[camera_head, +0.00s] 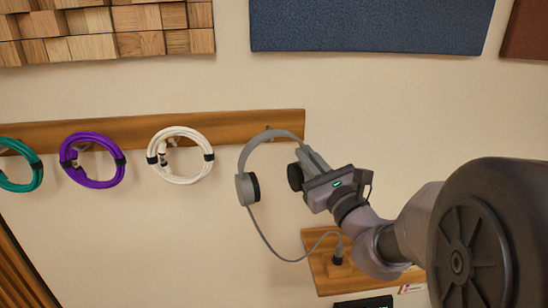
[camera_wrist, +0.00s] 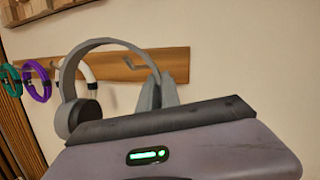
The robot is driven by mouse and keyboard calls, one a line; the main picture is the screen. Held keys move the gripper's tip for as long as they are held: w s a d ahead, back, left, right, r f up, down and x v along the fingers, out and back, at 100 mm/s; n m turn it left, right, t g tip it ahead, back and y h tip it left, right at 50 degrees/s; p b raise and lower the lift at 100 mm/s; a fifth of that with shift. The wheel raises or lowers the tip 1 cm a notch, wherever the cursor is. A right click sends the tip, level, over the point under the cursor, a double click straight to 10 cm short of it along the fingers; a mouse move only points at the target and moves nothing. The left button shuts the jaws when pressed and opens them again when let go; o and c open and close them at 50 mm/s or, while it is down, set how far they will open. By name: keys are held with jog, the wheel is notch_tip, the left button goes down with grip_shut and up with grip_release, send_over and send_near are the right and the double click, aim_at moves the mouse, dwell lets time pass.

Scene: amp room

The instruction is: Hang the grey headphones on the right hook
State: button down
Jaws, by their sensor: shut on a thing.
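The grey headphones (camera_head: 243,185) are in front of the right end of the wooden hook rail (camera_head: 225,126), headband up and one ear cup hanging at the left. The other ear cup (camera_head: 295,177) is beside my gripper (camera_head: 304,158), which is shut on the headphones at their right side. In the wrist view the headband (camera_wrist: 100,43) arches left of my gripper fingers (camera_wrist: 158,92). The right hook (camera_head: 267,128) shows only as a small tip by the top of the headband. I cannot tell whether the band touches it.
White (camera_head: 181,180), purple (camera_head: 92,183) and teal (camera_head: 38,180) coiled cables hang along the rail to the left. The headphone cable (camera_head: 270,247) runs down to a lower wooden board (camera_head: 322,278). A blue panel (camera_head: 370,25) is above. The wall between is bare.

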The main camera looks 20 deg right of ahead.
jog(key=shift+w+d+f+b, duration=0.1)
jog(key=shift+w+d+f, duration=0.3)
jog(key=shift+w, duration=1.2)
jog(key=shift+w+d+f+b, duration=0.15)
jog(key=shift+w+f, duration=0.5)
jog(key=shift+w, duration=0.95)
jog(key=shift+w+d+f+b, duration=0.1)
jog(key=shift+w+d+f, duration=0.3)
jog(key=shift+w, duration=1.2)
jog(key=shift+a, duration=0.1)
jog(key=c, duration=1.5)
grip_release()
jog(key=shift+f, duration=0.1)
